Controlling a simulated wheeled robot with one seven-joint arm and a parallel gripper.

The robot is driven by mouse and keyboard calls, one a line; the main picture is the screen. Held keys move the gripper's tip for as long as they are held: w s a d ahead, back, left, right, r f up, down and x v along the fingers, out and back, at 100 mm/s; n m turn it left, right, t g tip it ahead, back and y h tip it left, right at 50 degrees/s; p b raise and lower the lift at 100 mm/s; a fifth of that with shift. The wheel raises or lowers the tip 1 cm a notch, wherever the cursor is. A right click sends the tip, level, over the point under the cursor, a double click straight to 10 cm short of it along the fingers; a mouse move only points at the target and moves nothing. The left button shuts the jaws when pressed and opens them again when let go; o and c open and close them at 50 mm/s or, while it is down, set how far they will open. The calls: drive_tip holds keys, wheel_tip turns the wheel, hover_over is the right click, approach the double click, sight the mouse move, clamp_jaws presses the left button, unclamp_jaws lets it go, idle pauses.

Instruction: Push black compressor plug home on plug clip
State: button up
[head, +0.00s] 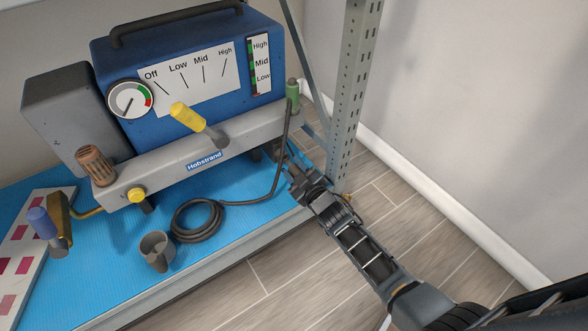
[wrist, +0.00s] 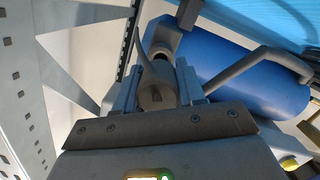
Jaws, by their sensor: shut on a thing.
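My gripper (head: 296,174) is low at the right end of the compressor (head: 180,80), beside the perforated post. In the wrist view my gripper (wrist: 160,90) is shut on a dark grey-brown cylindrical piece, which I take as the black compressor plug (wrist: 155,94). A rounded grey piece (wrist: 166,36) is just beyond the plug and looks like the plug clip; it appears close to the plug, but I cannot tell whether the plug is seated in it. In the head view the plug and clip are mostly hidden by my fingers and the compressor's front bar.
The perforated post (head: 352,95) stands close right of my gripper. A blue tank (wrist: 240,85) and bent dark pipe (wrist: 255,62) are near on the right in the wrist view.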

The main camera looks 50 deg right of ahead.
drive_tip(key=shift+x, duration=1.15)
idle(0.4)
drive_tip(key=o, duration=1.1)
drive_tip(key=shift+a+r, duration=0.1)
drive_tip(key=shift+r, duration=0.05)
drive_tip(key=shift+o, duration=0.2)
drive_tip(key=f+p+v, duration=0.1)
drive_tip(key=v, duration=0.6)
drive_tip(key=shift+s+r, duration=0.35)
drive_tip(key=shift+r, duration=0.2)
drive_tip(key=shift+a, duration=0.1)
